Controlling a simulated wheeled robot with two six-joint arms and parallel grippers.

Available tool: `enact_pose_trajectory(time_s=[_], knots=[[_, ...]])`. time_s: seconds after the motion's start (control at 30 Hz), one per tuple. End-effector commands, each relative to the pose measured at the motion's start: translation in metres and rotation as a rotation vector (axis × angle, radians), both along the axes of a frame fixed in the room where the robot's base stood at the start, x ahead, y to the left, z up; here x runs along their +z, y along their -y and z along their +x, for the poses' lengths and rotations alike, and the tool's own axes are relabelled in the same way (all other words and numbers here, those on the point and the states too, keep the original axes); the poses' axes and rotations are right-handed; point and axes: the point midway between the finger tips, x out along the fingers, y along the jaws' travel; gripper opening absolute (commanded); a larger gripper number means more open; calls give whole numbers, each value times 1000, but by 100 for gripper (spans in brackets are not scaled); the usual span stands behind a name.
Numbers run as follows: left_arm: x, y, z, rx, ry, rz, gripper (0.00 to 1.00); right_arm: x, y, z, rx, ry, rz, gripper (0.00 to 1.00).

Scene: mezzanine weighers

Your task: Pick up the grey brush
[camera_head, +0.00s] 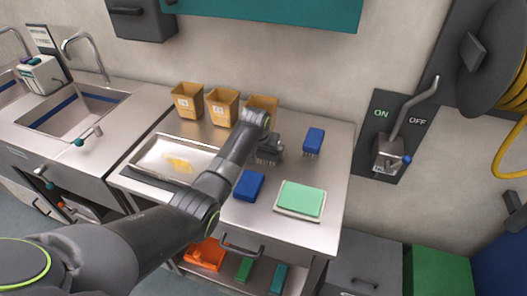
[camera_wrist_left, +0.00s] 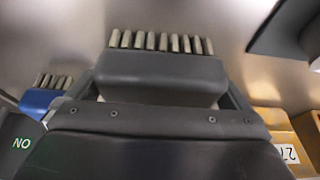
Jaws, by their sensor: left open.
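The grey brush (camera_wrist_left: 160,68) is a dark grey block with a row of pale bristles, seen close up in the left wrist view. In the head view the grey brush (camera_head: 267,157) is mostly hidden by my left gripper (camera_head: 272,148), which is over it near the middle of the steel counter. In the wrist view my left gripper (camera_wrist_left: 160,92) is open, with a finger at each side of the brush. I cannot tell whether either finger touches it. My right gripper is in neither view.
Two blue brushes, one right of the gripper (camera_head: 314,139) and one in front (camera_head: 248,186), are close by. A green pad (camera_head: 300,199) lies front right. Tan bins (camera_head: 222,107) stand behind, and a tray (camera_head: 151,157) is left. A wall switch (camera_head: 389,150) is beyond the counter's right edge.

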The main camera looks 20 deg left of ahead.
Motion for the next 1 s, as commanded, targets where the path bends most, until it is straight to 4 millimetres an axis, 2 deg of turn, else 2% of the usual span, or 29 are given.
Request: enact_pose_trajectory(time_s=[0.27,0.4,0.5,0.77,0.87,1.0], knots=[[-1,0,1,0,1,-1,99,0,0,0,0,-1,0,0],[-1,0,1,0,1,-1,80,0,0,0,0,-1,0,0],[0,0,1,0,2,-1,70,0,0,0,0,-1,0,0],[3,0,1,0,3,-1,70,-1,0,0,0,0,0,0],[15,0,2,0,5,-1,70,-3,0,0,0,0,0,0],[42,1,3,-1,9,-1,70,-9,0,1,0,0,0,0]])
